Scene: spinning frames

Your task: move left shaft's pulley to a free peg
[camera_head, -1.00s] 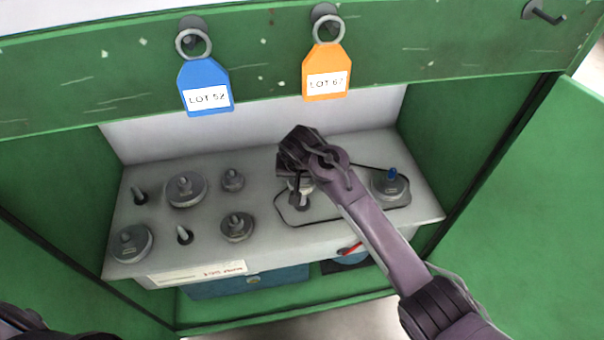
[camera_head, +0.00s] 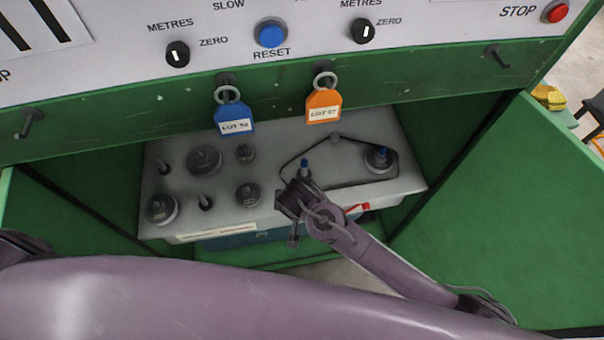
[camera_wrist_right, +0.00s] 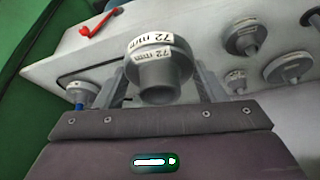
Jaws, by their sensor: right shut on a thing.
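My right gripper (camera_head: 296,205) is shut on a grey pulley marked 72 mm (camera_wrist_right: 150,62), seen between the fingers in the right wrist view. The arm hides that pulley in the head view. The gripper is in front of the left shaft (camera_head: 304,167), whose blue tip shows bare. The right shaft's pulley (camera_head: 379,159), with a blue tip, sits at the right in the black belt (camera_head: 345,184). Two bare pegs show on the left of the deck, one at the back (camera_head: 164,165) and one at the front (camera_head: 206,203). My left gripper is not in view.
Other pegs carry pulleys: a wide one (camera_head: 204,160), a small one (camera_head: 245,153), a medium one (camera_head: 248,195) and one at front left (camera_head: 161,209). Blue (camera_head: 235,118) and orange (camera_head: 323,106) tags hang above the opening. A red lever (camera_head: 357,208) is on the front.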

